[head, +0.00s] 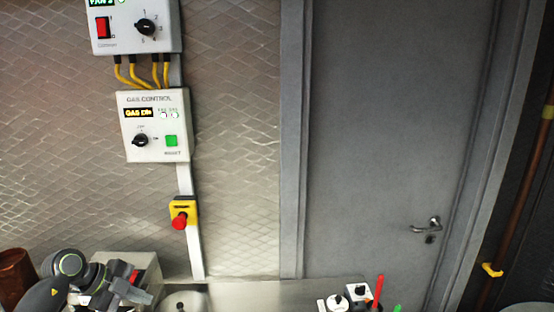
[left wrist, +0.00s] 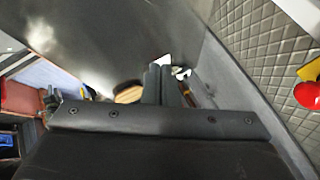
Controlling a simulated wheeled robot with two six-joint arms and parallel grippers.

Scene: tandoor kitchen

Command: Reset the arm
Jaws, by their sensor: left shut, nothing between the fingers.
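My left arm comes in at the lower left of the head view. Its gripper (head: 128,284) is in front of a pale box-like thing near the wall, below the gas control panel. In the left wrist view the two dark fingers of the left gripper (left wrist: 162,84) are together, with nothing between them. A round tan thing (left wrist: 128,93) shows just left of the fingers, partly hidden. My right gripper is not in view.
A gas control box (head: 155,126) and a red emergency button (head: 180,222) are on the quilted metal wall. A grey door (head: 385,130) is at right. A copper-coloured vessel (head: 14,277) stands at far left. Small containers (head: 345,298) stand at the bottom.

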